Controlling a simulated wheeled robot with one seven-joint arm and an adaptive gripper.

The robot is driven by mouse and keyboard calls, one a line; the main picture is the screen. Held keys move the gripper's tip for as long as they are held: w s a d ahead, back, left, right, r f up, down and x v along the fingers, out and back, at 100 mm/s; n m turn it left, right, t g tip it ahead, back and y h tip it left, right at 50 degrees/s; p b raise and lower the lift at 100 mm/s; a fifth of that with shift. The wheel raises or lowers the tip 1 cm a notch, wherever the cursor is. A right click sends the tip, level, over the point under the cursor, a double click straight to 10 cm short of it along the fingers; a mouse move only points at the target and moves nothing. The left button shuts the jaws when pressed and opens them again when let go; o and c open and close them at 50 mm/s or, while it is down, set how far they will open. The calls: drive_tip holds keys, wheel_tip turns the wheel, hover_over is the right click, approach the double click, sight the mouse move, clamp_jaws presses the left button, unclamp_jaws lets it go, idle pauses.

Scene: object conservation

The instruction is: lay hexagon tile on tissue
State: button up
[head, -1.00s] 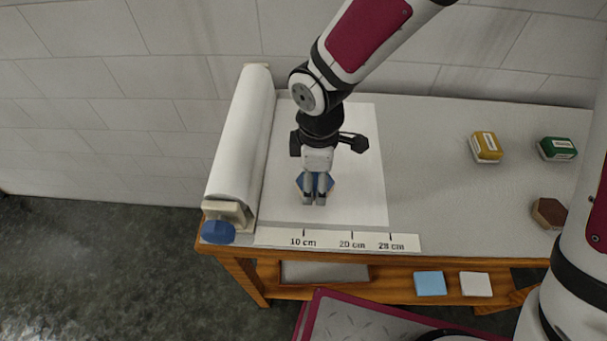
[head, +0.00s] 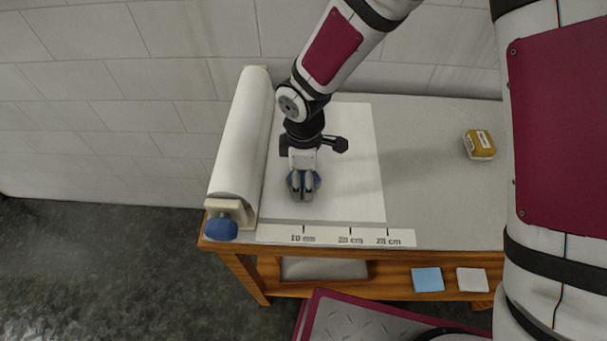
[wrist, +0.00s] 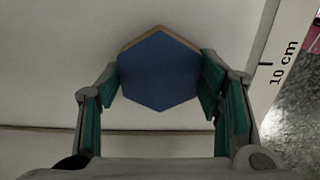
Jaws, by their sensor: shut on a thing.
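The blue hexagon tile (wrist: 158,72) is between the fingers of my gripper (wrist: 160,85) in the wrist view, with a tan edge along its far side. In the head view my gripper (head: 302,196) is over the left part of the white tissue sheet (head: 350,160), and only bits of the blue tile (head: 316,181) show around the fingers. My gripper is shut on the tile. I cannot tell whether the tile touches the sheet. The sheet lies flat, running from the white roll (head: 243,135) on the left.
A ruler strip (head: 335,235) with centimetre marks runs along the table's front edge. A yellow block (head: 480,144) sits on the grey tabletop at the right. A light blue tile (head: 428,280) and a white tile (head: 473,280) lie on the lower shelf. My arm covers the far right.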

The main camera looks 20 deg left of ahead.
drive_tip(key=o, duration=1.3)
drive_tip(key=shift+f, duration=0.1)
wheel_tip(320, 180, up, 12)
drive_tip(key=shift+r+b, duration=0.2)
drive_tip(key=shift+b, duration=0.65)
drive_tip(key=w+d+r+m+t, duration=0.1)
drive_tip(key=d+r+m, duration=0.45)
drive_tip(key=d, duration=0.25)
drive_tip(key=d+r+m+t, duration=0.2)
drive_tip(key=d+r+m, duration=0.2)
drive_tip(key=d+r, duration=0.4)
drive_tip(key=s+d+r+m+t, duration=0.1)
drive_tip(key=s+d+m, duration=0.2)
drive_tip(key=d, duration=0.2)
drive_tip(key=s+d+r+m, duration=0.2)
drive_tip(key=s+d+m, duration=0.1)
drive_tip(key=d+m, duration=0.1)
drive_tip(key=s+d+r+m+t, duration=0.1)
drive_tip(key=s+d+r+m, duration=0.1)
drive_tip(key=s+d+m, duration=0.2)
drive_tip(key=shift+d+r+t, duration=0.15)
drive_tip(key=shift+d+t, duration=0.15)
drive_tip(key=shift+d, duration=0.5)
